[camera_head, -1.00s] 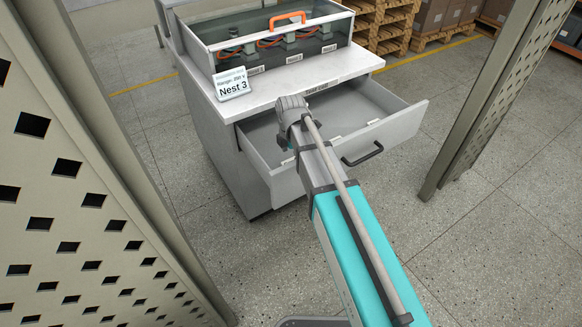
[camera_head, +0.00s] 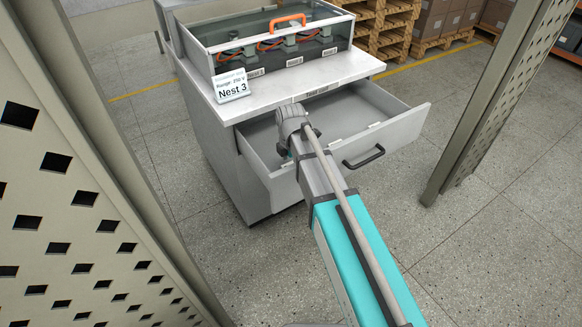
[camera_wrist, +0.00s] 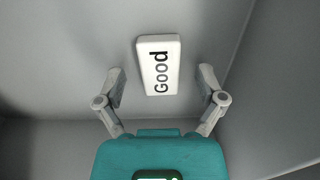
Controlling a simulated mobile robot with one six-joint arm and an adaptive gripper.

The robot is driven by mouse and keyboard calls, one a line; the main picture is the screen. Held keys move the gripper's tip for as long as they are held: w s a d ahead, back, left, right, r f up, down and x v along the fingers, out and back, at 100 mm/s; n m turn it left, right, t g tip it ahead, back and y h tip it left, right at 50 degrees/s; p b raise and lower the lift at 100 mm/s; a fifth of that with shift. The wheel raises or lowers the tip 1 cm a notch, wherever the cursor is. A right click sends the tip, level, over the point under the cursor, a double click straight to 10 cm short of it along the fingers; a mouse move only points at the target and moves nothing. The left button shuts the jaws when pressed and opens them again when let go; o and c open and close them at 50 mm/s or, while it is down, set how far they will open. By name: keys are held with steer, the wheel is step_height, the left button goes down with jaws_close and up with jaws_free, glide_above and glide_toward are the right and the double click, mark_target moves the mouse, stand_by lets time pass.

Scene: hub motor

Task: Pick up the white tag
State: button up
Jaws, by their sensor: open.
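In the wrist view a white tag (camera_wrist: 159,64) with the dark word "Good" lies on the grey drawer floor (camera_wrist: 60,50). My gripper (camera_wrist: 160,78) is open, with one finger on each side of the tag's lower part and a gap on both sides. In the head view my arm reaches into the open drawer (camera_head: 402,127) of the grey cabinet. There the tag and the fingertips are hidden behind my arm.
A drawer wall (camera_wrist: 240,80) stands close on the right in the wrist view. On the cabinet top are a "Nest 3" sign (camera_head: 232,87) and a clear-sided case (camera_head: 285,45) with an orange handle. Perforated panels (camera_head: 60,190) stand at left and right.

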steer(key=c, duration=1)
steer(key=shift+r, duration=0.1)
step_height(320, 180, up, 10)
steer(key=p, duration=1)
